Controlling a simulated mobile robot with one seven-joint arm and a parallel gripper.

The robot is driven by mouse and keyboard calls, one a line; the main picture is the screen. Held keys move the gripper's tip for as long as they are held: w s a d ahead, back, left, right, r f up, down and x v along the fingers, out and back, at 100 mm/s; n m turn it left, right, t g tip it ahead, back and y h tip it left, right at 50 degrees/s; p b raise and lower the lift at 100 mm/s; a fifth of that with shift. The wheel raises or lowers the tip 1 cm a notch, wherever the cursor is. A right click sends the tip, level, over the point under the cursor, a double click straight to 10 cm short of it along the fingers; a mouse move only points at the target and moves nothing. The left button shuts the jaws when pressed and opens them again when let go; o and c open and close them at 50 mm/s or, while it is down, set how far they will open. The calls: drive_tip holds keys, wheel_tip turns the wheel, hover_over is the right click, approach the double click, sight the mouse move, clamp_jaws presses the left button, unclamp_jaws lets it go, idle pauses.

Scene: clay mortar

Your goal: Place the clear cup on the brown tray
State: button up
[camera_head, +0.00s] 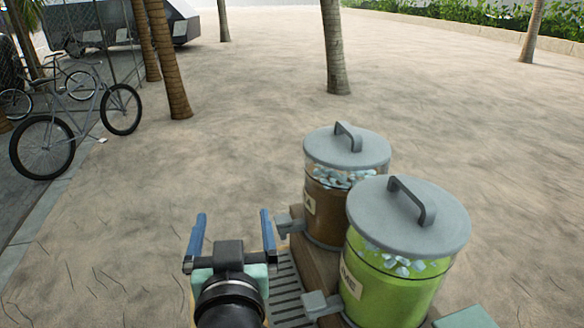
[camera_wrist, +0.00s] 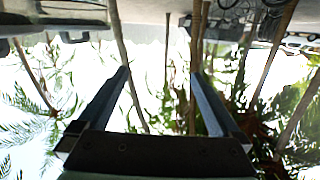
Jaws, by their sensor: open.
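My gripper (camera_head: 233,214) is open and empty, its two blue fingers spread apart, left of two drink dispensers in the head view. In the wrist view, the gripper (camera_wrist: 160,73) also shows open, with nothing between its fingers. I cannot make out a clear cup in either view. I cannot make out a brown tray for certain either. A slatted grey grate (camera_head: 288,292) lies beside my gripper, partly hidden by it.
A brown-filled dispenser (camera_head: 325,215) and a green-filled dispenser (camera_head: 395,285), both with grey lids, stand close on the right. Their taps face my gripper. Bicycles (camera_head: 75,120) and palm trunks (camera_head: 335,50) are farther off. Open sandy ground lies beyond.

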drive_tip(key=s+d+r+t+h, duration=0.1)
drive_tip(key=s+d+r+t, duration=0.2)
drive_tip(key=r, duration=0.8)
drive_tip(key=s+d+r+m+t, duration=0.1)
drive_tip(key=s+r+t, duration=0.3)
drive_tip(key=r, duration=0.7)
drive_tip(key=s+d+r+t+h, duration=0.1)
drive_tip(key=s+d+r+t, duration=0.3)
drive_tip(key=r, duration=0.7)
drive_tip(key=shift+s+d+m+h, duration=0.3)
drive_tip(key=shift+s, duration=0.35)
drive_tip(key=shift+r, duration=0.1)
